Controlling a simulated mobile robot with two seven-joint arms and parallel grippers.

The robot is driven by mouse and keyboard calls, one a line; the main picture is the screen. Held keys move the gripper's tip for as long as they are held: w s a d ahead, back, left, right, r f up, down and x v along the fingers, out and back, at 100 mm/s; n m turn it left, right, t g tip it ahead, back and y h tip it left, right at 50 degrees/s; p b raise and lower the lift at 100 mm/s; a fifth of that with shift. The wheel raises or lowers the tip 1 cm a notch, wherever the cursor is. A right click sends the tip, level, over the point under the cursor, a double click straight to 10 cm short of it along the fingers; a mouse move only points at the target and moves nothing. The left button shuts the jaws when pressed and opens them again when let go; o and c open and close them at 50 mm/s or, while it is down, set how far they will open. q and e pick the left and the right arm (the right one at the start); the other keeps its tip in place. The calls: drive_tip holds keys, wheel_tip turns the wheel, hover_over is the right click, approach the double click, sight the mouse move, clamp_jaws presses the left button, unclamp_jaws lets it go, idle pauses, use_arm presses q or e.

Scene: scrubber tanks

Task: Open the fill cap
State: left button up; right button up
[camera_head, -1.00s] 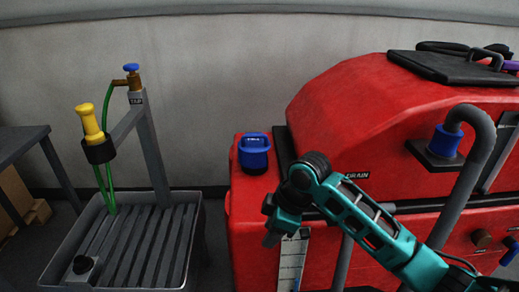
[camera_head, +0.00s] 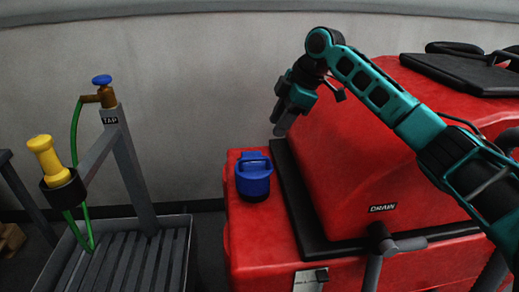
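The blue cap (camera_head: 253,180), which I take to be the fill cap, sits upright on the left end of the red machine (camera_head: 370,170). It has a raised loop-like handle on top and looks seated. My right arm comes in from the right across the machine. My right gripper (camera_head: 281,122) points down, above and a little right of the cap in the picture, apart from it. Its fingers overlap from this side, so their opening is unclear. My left gripper is not in view.
A grey drain sink (camera_head: 125,260) with a tap post and a yellow nozzle (camera_head: 48,158) in a black holder stands at left. The machine's raised red hood is right of the cap, with a DRAIN label (camera_head: 383,208). A black lid (camera_head: 460,75) lies on top.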

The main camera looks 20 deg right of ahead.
sight(262, 159)
drive_tip(key=b+x, duration=0.1)
drive_tip(key=x, duration=0.9)
drive_tip(key=shift+w+a+f, duration=0.1)
drive_tip(key=shift+f, duration=0.2)
clamp_jaws()
